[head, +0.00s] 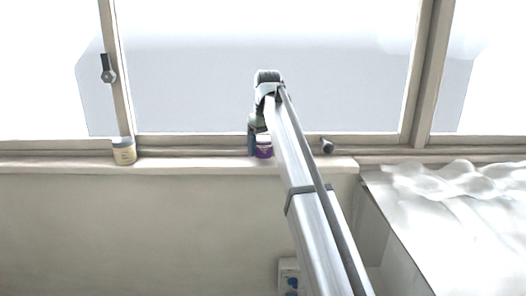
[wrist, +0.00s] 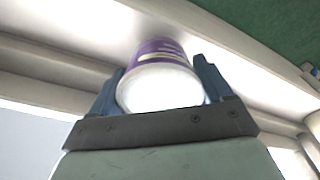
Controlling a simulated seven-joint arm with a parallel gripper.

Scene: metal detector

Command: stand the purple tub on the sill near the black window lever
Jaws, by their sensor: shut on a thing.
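The purple tub (head: 264,149) with a white lid is upright at the window sill (head: 200,167), right of the sill's middle in the head view. Another dark window handle (head: 108,70) is higher up, far left.
A cream tub (head: 124,151) stands on the sill at the left. The sill between it and the purple tub is bare. A white rumpled covering (head: 460,200) lies at the right. A socket with blue parts (head: 290,277) is low on the wall.

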